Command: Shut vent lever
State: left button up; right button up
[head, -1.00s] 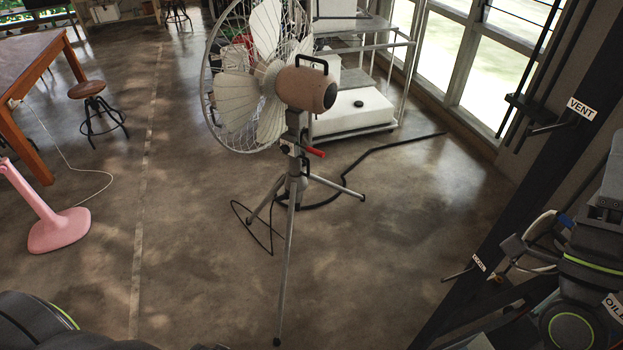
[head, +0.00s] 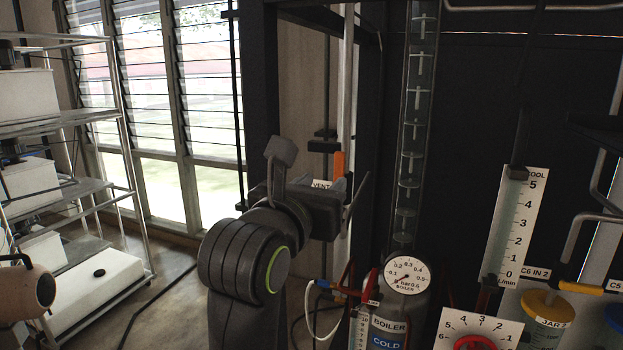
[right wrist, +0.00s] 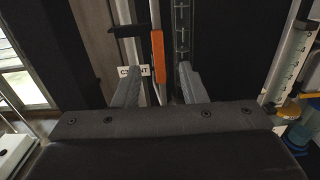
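The vent lever has an orange grip (head: 339,165) that stands upright beside a dark post, above a white VENT label (head: 322,184). My right gripper (head: 318,168) is open in front of it, partly covering the label and the grip's lower end. I see no contact; the exact gap is hard to judge.
Right of my arm stand a boiler gauge (head: 407,276), a blue COLD label (head: 386,335), a flow scale (head: 515,228), a dial (head: 480,330) and a yellow-lidded jar (head: 546,307). A metal shelf rack (head: 120,195) and louvred windows (head: 145,110) are at left.

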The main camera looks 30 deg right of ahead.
aim_at(338, 168)
jog(key=p+x, duration=0.4)
jog(key=x, duration=0.4)
jog(key=shift+w, duration=0.25)
jog(key=shift+f, duration=0.15)
jog(key=shift+w+d+p, duration=0.35)
jog(key=shift+w+d, duration=0.2)
jog(key=shift+d, duration=0.2)
jog(key=shift+a, duration=0.15)
grip_shut()
dwell(0.6)
